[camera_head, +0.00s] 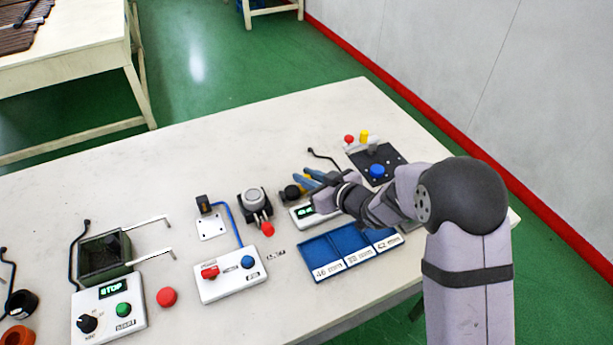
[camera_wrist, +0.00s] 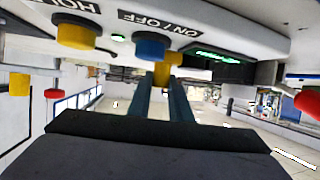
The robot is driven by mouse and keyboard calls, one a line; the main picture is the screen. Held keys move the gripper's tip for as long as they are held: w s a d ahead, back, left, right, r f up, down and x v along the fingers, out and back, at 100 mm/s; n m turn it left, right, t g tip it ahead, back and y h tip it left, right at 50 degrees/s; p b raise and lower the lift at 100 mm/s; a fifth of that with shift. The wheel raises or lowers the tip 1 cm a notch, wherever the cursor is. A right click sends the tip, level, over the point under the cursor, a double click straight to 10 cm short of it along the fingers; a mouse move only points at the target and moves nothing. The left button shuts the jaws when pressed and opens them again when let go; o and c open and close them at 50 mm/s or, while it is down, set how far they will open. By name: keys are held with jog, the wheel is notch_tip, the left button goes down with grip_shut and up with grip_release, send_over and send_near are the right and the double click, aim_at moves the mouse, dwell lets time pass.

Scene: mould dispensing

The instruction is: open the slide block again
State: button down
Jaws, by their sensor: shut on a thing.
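My gripper (camera_head: 312,178) is low over the table, right of centre, beside a white box with a green display (camera_head: 305,212). In the wrist view its two dark blue fingers (camera_wrist: 163,88) are close together, with a small yellow piece (camera_wrist: 163,72) at their tips. That piece sits below a blue button (camera_wrist: 151,46) marked ON/OFF. I cannot tell from the frames which part is the slide block. A black fixture (camera_head: 247,212) with a grey round top and a red knob (camera_head: 267,229) stands left of the gripper, apart from it.
A blue tray (camera_head: 318,247) with labelled compartments lies in front of my arm. A white box with red and blue buttons (camera_head: 230,278) is left of it. A black plate with a blue knob (camera_head: 376,171) is behind the arm. The table's back left is clear.

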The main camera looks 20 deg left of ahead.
jog(key=shift+w+d+p, duration=0.4)
jog(key=shift+w+d, duration=0.55)
jog(key=c, duration=1.6)
grip_release()
jog(key=shift+s, duration=0.1)
jog(key=shift+b+v, duration=0.6)
jog(key=shift+v, duration=3)
jog(key=shift+d, duration=0.1)
